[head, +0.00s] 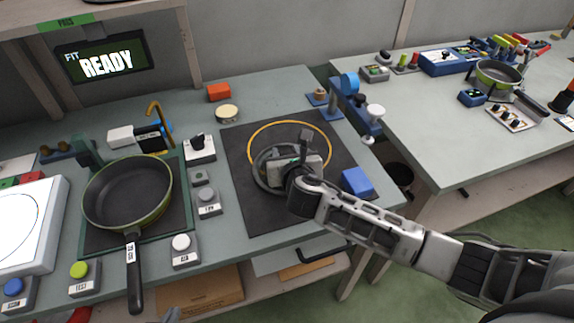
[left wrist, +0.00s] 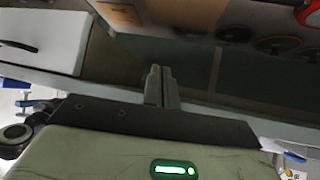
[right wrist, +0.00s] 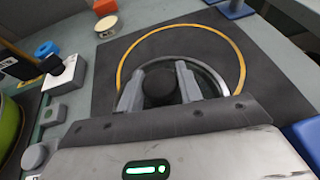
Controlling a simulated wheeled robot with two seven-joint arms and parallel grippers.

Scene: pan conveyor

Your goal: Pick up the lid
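A green pan (head: 128,193) stands on the left, its handle pointing toward me. Buttons such as the grey one (head: 208,197) line the space between pan and mat. A blue block (head: 357,181) lies at the mat's right edge. The black mat (head: 245,205) is otherwise mostly clear.

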